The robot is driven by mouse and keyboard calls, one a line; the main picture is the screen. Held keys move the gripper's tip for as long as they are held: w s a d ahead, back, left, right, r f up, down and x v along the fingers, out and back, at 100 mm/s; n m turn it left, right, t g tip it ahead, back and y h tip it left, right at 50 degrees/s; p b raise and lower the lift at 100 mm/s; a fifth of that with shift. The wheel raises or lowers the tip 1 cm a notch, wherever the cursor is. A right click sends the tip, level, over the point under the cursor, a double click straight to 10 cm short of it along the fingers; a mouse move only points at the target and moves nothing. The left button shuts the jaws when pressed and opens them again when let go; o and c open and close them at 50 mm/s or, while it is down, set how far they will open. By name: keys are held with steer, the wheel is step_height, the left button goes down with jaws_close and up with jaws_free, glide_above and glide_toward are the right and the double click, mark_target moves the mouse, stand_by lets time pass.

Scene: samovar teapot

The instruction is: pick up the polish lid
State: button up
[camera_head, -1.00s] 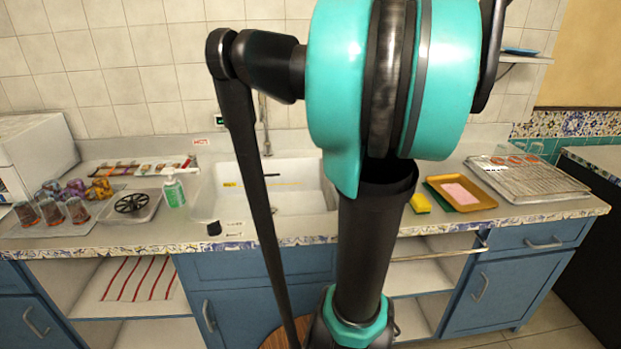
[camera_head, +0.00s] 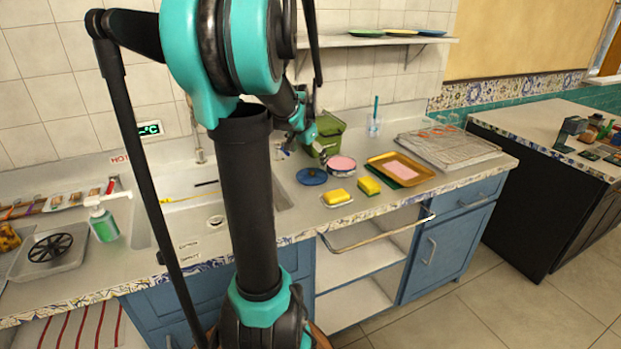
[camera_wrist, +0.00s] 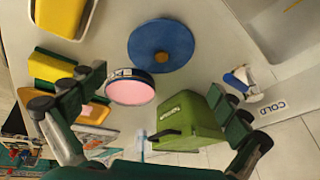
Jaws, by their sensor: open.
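The polish lid looks to be the round blue disc (camera_head: 312,176) lying on the counter right of the sink. In the wrist view the blue disc (camera_wrist: 150,38) has a small brown knob at its edge nearest me. A round tin with a pink top (camera_head: 342,163) stands close beside it; it also shows in the wrist view (camera_wrist: 130,90). My gripper (camera_head: 318,154) is above the counter near the lid and the tin. In the wrist view its fingers (camera_wrist: 160,86) are spread apart and empty, with the lid beyond the fingertips.
A green box (camera_wrist: 185,120) stands behind the tin. Yellow sponges (camera_head: 368,186) lie in front, and an orange tray with a pink cloth (camera_head: 376,162) is to the right. A wire rack (camera_head: 450,148) is farther right. The sink (camera_head: 180,188) is left.

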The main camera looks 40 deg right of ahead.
mark_target(312, 173)
steer(key=shift+x, duration=4.55)
steer(key=c, duration=1.3)
